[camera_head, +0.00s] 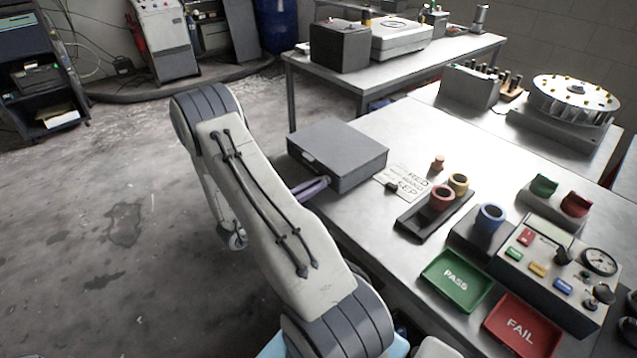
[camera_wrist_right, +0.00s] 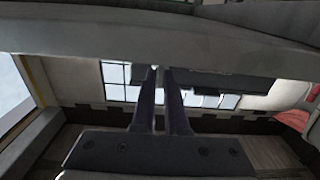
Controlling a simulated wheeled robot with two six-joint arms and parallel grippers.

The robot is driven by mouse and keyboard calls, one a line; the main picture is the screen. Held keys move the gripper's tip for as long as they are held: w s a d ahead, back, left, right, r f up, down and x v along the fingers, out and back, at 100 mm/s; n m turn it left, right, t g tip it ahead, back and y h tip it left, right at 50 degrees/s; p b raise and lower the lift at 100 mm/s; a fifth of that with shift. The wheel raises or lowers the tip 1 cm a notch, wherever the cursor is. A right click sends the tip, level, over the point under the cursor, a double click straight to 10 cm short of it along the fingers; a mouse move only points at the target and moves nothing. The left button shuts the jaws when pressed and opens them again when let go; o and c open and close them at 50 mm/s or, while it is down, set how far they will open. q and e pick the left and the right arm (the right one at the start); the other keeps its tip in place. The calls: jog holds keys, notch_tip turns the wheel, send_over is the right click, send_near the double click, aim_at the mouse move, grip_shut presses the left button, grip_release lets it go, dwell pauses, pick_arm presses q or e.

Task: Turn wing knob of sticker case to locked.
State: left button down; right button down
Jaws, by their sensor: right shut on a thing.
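The sticker case is a grey, closed box (camera_head: 338,145) at the left edge of the near table in the head view. My right gripper (camera_head: 322,183) is at the front side of the case, low down, its fingers pointing toward it. In the right wrist view the fingers (camera_wrist_right: 160,73) are nearly together, with a small pale thing between their tips. This fits the wing knob, but its shape and its turned position are too hidden to tell. My left gripper is not in view.
On the near table (camera_head: 395,140) are a printed card (camera_head: 403,180), colored rings on a dark tray (camera_head: 413,217), a green PASS tray (camera_head: 456,280), a red FAIL tray (camera_head: 522,325) and a control box (camera_head: 545,272). Open floor (camera_head: 110,240) lies to the left.

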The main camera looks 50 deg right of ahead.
jog(key=shift+s+f, duration=0.3)
jog(key=shift+s, duration=0.05)
jog(key=c, duration=1.2)
grip_release()
jog(key=shift+w+r, duration=0.15)
jog(key=b+v, duration=0.1)
jog(key=v, duration=0.9)
jog(key=shift+a, duration=0.25)
jog(key=shift+w, duration=0.1)
